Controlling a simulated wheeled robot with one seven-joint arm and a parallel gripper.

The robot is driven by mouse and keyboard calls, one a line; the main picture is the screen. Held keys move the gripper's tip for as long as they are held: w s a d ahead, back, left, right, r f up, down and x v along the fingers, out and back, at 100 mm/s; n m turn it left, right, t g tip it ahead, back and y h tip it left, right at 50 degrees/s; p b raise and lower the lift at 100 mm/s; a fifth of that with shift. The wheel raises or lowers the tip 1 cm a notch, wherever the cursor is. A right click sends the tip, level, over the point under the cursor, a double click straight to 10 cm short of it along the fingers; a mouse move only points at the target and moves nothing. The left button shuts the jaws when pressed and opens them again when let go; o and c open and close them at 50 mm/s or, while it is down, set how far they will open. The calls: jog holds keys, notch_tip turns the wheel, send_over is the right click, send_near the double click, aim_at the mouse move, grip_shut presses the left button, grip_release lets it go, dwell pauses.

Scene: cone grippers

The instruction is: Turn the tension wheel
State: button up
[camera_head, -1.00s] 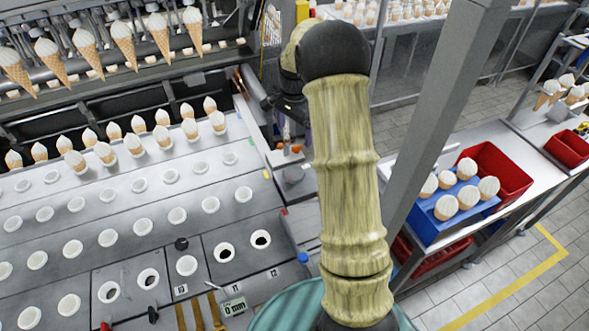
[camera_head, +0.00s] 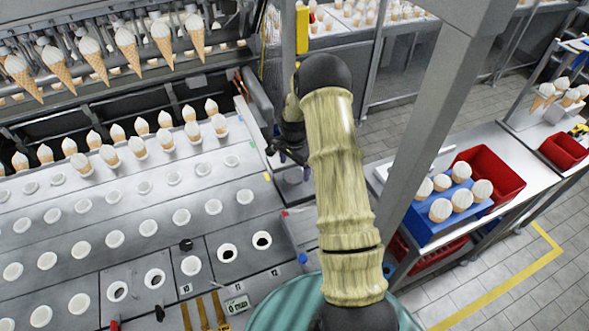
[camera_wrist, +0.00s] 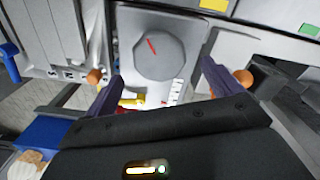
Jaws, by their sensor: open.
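The tension wheel appears to be the grey many-sided knob with a red pointer line (camera_wrist: 160,57) in the wrist view, on a light panel with a small scale below it. In the head view a grey round shape (camera_head: 293,177) just below my gripper looks like the same wheel. My gripper (camera_wrist: 161,82) is open, its two purple fingers spread to the left and right of the wheel's lower part in the picture. Nothing is held between them. Contact with the wheel cannot be told. My gripper also shows in the head view (camera_head: 290,156), partly dark and small.
Two orange knobs (camera_wrist: 95,77) flank the wheel, close outside the fingers. A yellow handle (camera_wrist: 131,98) sits below it. Cone trays (camera_head: 120,215) fill the left of the head view. A grey post (camera_head: 437,110) and a blue crate (camera_head: 447,214) stand right of my arm.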

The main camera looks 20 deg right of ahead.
aim_at(294, 175)
jog(key=shift+f+p, duration=0.35)
jog(key=shift+f, duration=1.35)
jog(key=shift+a, duration=0.1)
jog(key=c, duration=1)
